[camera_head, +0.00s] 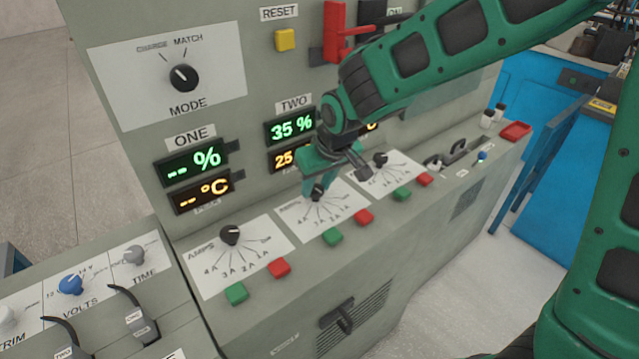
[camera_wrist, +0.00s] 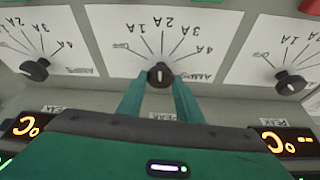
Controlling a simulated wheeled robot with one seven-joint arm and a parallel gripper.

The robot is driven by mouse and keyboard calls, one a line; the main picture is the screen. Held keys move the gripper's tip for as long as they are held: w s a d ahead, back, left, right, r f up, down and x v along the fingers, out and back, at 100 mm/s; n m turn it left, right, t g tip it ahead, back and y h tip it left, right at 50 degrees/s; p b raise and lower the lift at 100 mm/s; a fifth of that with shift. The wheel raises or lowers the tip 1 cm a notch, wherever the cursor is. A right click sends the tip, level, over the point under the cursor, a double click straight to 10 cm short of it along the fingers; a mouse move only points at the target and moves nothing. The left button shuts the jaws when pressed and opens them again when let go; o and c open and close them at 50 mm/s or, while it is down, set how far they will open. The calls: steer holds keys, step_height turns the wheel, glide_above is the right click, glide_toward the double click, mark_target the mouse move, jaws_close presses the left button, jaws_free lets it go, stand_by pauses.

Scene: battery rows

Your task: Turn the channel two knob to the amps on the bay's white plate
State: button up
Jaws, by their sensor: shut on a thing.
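The channel two knob (camera_head: 318,192) is black and sits at the top of a white dial plate (camera_head: 338,229) marked in amps. In the wrist view the knob (camera_wrist: 160,75) shows a pale line on its face, and the dial (camera_wrist: 122,30) appears upside down with OFF, 1A, 2A, 3A and 4A marks. Which mark the knob points at is not clear. My gripper (camera_head: 314,186) is shut on the channel two knob, a finger on each side of it in the wrist view (camera_wrist: 159,92). I cannot make out a white plate giving the amps for this bay.
The channel one knob (camera_head: 230,235) and channel three knob (camera_head: 380,159) stand on dials either side. Green buttons (camera_head: 333,236) and red buttons (camera_head: 363,217) line the ledge in front. The channel two display (camera_head: 291,126) reads 35 %. A MODE knob (camera_head: 183,77) is at upper left.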

steer(key=shift+w+d+r+m+t, duration=0.15)
steer(key=shift+w+m+t, duration=0.15)
steer(key=shift+m, duration=0.4)
steer(key=shift+m+h, duration=0.3)
steer(key=o, duration=0.9)
steer(key=shift+c, duration=0.2)
steer(key=shift+o, duration=0.8)
steer(key=shift+s, duration=0.2)
steer(key=v, duration=1)
steer(key=shift+r, duration=0.25)
